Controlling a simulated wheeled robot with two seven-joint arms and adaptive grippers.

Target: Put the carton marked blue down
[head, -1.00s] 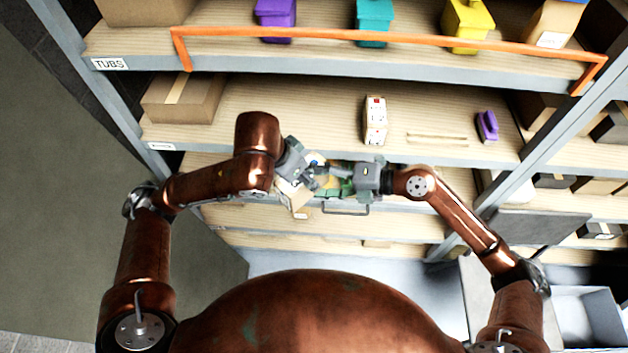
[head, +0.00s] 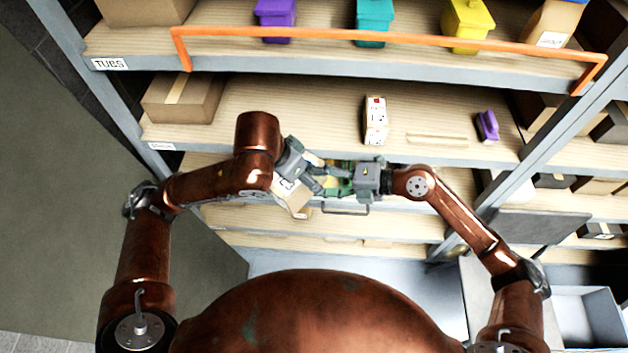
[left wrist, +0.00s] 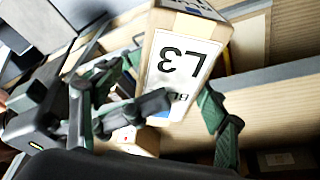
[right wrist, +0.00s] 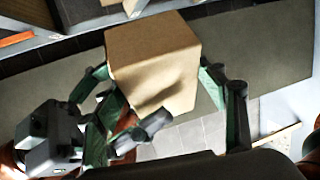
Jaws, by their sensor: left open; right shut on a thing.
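The carton marked blue (head: 292,199) is a tan box held in front of the shelves, partly hidden by my grippers in the head view. In the left wrist view the carton (left wrist: 183,62) shows a white label reading L3, upside down, with a blue patch. In the right wrist view its plain brown faces (right wrist: 155,62) sit between the fingers. My right gripper (head: 335,178) is shut on it. My left gripper (head: 314,176) is open, close beside the carton; I cannot tell whether it touches.
A small white carton (head: 376,122) and a purple item (head: 487,127) stand on the middle shelf (head: 310,110), with a brown box (head: 184,98) at its left. Free board lies between them. An orange rail (head: 380,39) crosses the tubs shelf above.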

